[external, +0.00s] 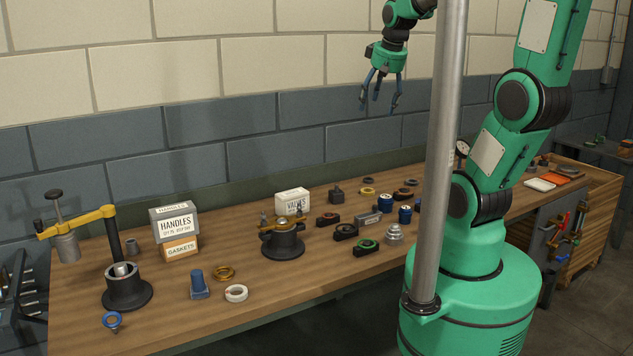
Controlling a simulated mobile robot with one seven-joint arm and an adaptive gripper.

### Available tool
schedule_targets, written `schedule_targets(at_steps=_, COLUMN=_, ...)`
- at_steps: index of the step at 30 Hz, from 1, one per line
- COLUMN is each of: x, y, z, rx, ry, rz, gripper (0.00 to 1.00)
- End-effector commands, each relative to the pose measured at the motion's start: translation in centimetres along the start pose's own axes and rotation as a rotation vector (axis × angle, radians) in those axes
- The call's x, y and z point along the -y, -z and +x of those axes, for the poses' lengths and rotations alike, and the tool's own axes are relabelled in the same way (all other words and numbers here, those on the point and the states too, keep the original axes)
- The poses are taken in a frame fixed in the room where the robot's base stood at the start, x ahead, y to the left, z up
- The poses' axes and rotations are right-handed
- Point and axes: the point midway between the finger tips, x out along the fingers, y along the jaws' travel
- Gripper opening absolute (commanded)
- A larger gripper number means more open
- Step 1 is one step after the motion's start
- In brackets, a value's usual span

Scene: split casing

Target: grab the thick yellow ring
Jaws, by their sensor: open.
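A golden-yellow ring (224,273) lies flat on the workbench, left of centre, behind a white ring (236,293) and beside a blue block-like part (199,284). A smaller-looking yellow ring (367,191) lies farther back, near the middle of the bench. I cannot tell for sure from here which is the thick one. My gripper (379,107) hangs high above the back of the bench, pointing down. Its fingers are spread, with nothing between them. It is well apart from both rings.
The wooden workbench (170,328) runs along the wall. A black pedestal with a yellow arm (127,290) stands left, near stacked HANDLES (174,222) and GASKETS (180,248) boxes. A dark casing (283,240) stands mid-bench, before a white VALVES box (292,202). Several small parts crowd its right. A grey post (440,150) rises in front.

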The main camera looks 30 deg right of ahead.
Motion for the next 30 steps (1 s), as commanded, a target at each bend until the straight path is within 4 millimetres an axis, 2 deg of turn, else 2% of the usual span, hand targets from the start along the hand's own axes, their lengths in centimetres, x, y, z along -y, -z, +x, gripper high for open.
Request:
schedule_targets(at_steps=1, x=-0.5, y=1.2, z=0.7, rx=0.015, ry=-0.003, rz=0.005, gripper=0.7)
schedule_targets(at_steps=6, x=-1.9, y=4.8, z=3.2, rx=0.055, ry=-0.009, rz=0.019, gripper=0.7)
schedule_targets(at_steps=15, x=-4.9, y=10.3, z=8.9, rx=0.125, ry=-0.016, rz=0.043, gripper=0.7)
schedule_targets(at_steps=23, x=-7.9, y=14.1, z=15.0, rx=0.184, ry=-0.02, rz=0.066, gripper=0.7)
schedule_targets(at_steps=30, x=-11.0, y=16.4, z=21.6, rx=0.239, ry=-0.02, rz=0.085, gripper=0.7)
